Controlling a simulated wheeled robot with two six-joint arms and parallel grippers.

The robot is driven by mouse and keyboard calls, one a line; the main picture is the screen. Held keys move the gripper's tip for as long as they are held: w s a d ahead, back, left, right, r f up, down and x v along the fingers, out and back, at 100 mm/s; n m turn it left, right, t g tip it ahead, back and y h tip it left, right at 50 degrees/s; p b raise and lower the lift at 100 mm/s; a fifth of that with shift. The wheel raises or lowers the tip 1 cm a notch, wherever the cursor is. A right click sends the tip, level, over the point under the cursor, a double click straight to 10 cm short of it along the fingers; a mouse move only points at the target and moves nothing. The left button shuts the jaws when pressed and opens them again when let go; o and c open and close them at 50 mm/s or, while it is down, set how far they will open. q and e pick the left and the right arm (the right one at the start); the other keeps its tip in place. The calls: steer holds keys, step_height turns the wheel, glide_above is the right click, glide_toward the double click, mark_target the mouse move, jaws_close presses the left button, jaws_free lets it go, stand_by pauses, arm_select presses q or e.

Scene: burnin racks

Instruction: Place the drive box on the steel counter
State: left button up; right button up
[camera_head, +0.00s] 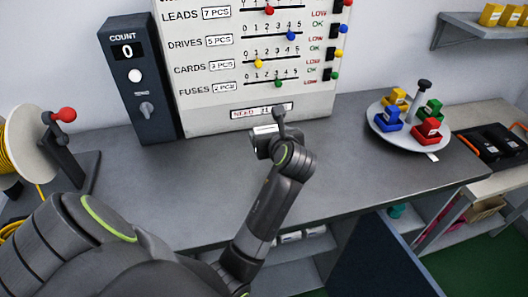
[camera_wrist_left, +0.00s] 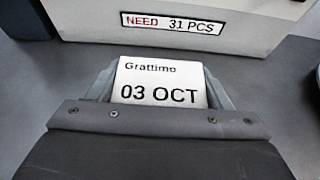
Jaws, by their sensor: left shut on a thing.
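A small box with a white top label (camera_head: 265,129) is between the fingers of my left gripper (camera_head: 272,134), which is shut on it. In the left wrist view the label (camera_wrist_left: 160,85) reads "Grattimo" and "03 OCT"; I take this as the drive box. Its sides are hidden by the fingers and wrist. The grey steel counter (camera_head: 370,190) lies under the gripper, and its surface also shows in the left wrist view (camera_wrist_left: 290,85). The box is near the foot of the count board; I cannot tell whether it touches the counter. My right gripper is not in view.
The white count board (camera_head: 200,112) and dark count unit (camera_head: 160,115) stand at the back. A round turntable (camera_head: 410,140) with coloured bins is on the right. A cable reel (camera_head: 35,140) is on the left. Counter around the gripper is clear.

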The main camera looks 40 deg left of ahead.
arm_select(q)
steer(key=shift+a, duration=0.1)
glide_above(269, 168)
step_height(269, 168, down, 5)
steer(key=shift+f, duration=0.1)
step_height(269, 168, down, 4)
steer(key=shift+w+f+b, duration=0.1)
steer(key=shift+f+b, duration=0.05)
steer(key=shift+b, duration=0.25)
steer(key=shift+f, duration=0.1)
steer(key=o, duration=1)
steer(key=shift+o, duration=0.2)
